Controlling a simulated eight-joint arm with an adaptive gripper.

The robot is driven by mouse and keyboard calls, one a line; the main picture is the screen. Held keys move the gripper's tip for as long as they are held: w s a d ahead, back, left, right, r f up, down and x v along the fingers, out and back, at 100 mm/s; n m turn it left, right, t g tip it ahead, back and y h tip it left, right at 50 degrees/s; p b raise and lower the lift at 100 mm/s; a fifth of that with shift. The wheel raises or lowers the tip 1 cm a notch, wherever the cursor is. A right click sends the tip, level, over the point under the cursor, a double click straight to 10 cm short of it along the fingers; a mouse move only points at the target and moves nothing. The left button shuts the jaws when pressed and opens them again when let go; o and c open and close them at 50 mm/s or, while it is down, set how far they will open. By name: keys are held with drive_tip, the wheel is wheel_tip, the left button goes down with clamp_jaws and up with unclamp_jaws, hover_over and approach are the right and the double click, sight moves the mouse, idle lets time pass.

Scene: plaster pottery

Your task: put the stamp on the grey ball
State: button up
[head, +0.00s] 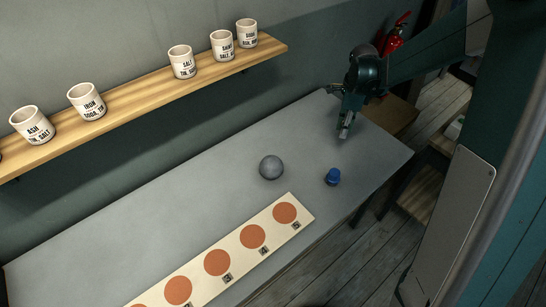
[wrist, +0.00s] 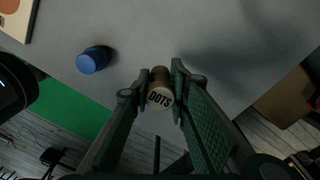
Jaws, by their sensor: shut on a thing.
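My gripper (head: 346,124) is above the right end of the grey table, to the right of the grey ball and higher in the picture. In the wrist view it is shut on a small brown stamp (wrist: 160,96) with a pale end lettered "DOTS". The stamp is hard to make out in the head view. The grey ball (head: 271,168) rests on the table, apart from the gripper, and does not show in the wrist view.
A blue object (head: 332,177) stands right of the ball; the wrist view shows it too (wrist: 91,61). A pale board (head: 269,224) with several orange discs lies along the front edge. A wall shelf (head: 140,105) holds several cups. The table's (head: 165,205) left part is clear.

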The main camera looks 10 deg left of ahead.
drive_tip(key=s+a+r+p, duration=0.2)
drive_tip(key=s+a+p, duration=0.1)
drive_tip(key=a, duration=0.4)
drive_tip(key=s+a+r+p, duration=0.2)
drive_tip(key=a, duration=0.5)
wheel_tip(320, 180, up, 4)
drive_tip(key=m+p, duration=0.1)
drive_tip(key=p, duration=0.4)
hover_over(271, 160)
drive_tip(key=shift+f, duration=0.15)
drive_tip(key=shift+f, duration=2.8)
drive_tip(key=shift+f+p, duration=0.3)
drive_tip(key=shift+f, duration=1.8)
drive_tip(key=shift+f, duration=0.15)
